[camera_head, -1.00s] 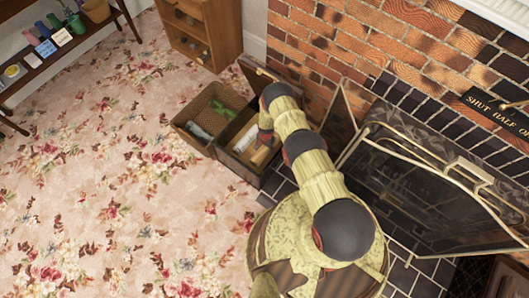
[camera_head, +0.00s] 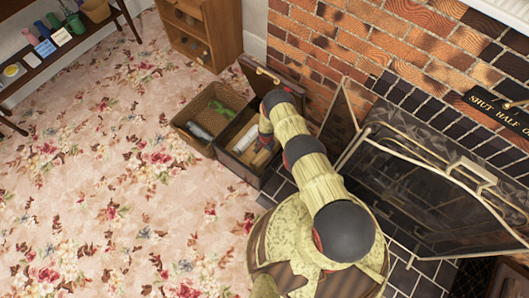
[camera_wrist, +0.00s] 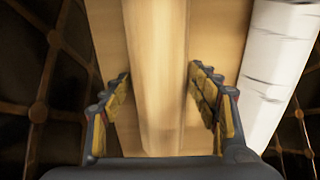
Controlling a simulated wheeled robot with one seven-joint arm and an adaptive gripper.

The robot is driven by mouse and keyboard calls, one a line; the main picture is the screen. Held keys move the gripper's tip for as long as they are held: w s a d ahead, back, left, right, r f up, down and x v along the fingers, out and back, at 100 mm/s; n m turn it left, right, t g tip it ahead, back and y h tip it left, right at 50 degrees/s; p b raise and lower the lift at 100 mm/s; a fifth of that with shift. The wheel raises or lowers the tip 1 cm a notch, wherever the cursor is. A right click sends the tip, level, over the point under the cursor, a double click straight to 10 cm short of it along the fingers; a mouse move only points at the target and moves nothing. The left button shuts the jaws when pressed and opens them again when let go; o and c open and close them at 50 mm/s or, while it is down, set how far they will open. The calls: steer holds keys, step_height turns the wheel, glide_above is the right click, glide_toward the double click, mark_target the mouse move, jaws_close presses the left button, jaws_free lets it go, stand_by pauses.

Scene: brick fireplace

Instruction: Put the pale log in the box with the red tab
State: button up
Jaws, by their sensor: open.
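A pale tan log (camera_wrist: 157,75) lies lengthwise between my gripper's open fingers (camera_wrist: 160,105) in the wrist view, with a gap on each side. A white, bark-marked log (camera_wrist: 272,70) lies to its right, outside the fingers. In the head view my gripper (camera_head: 264,142) reaches down into the dark open-lidded box (camera_head: 233,166) beside the hearth. The white log also shows in that box (camera_head: 245,136); the arm partly covers the interior. I cannot make out a red tab on any box.
A wicker basket (camera_head: 188,139) with a green item (camera_head: 222,109) and a greyish cylinder (camera_head: 199,131) stands left of the box. The raised lid (camera_head: 257,76), brick wall and fireplace screen (camera_head: 339,116) crowd the right. The floral carpet (camera_head: 120,190) is clear.

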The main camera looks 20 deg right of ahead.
mark_target(265, 150)
stand_by(0.3)
step_height(265, 150, up, 13)
steer(key=p, duration=0.4)
steer(key=shift+f+p, duration=0.15)
steer(key=shift+p, duration=0.25)
